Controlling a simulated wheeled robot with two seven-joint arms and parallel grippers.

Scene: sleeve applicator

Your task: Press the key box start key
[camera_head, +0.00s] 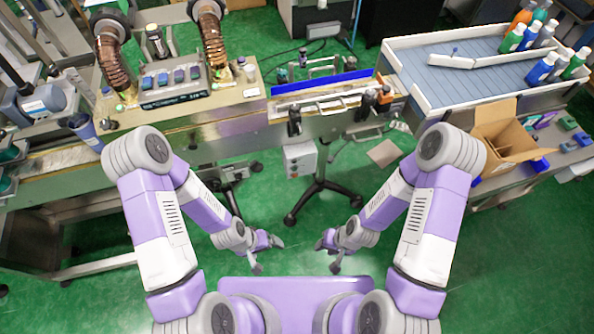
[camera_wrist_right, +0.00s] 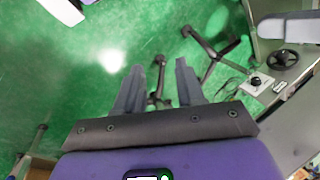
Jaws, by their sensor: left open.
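A small light grey box (camera_head: 300,159), which looks like the key box, stands on a wheeled stand in front of the machine bench. Its keys are too small to make out in the head view. My left gripper (camera_head: 267,252) is open and empty, low and nearer to me than the box. My right gripper (camera_head: 326,255) hangs to its right, also apart from the box. In the right wrist view the right gripper (camera_wrist_right: 159,64) has its two fingers spread with nothing between them.
The stand's dark legs (camera_head: 318,190) spread on the green floor (camera_head: 290,258). The long machine bench (camera_head: 225,128) runs behind the box. An open cardboard box (camera_head: 505,145) and a conveyor tray (camera_head: 470,75) with bottles are at the right. The floor between my grippers is clear.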

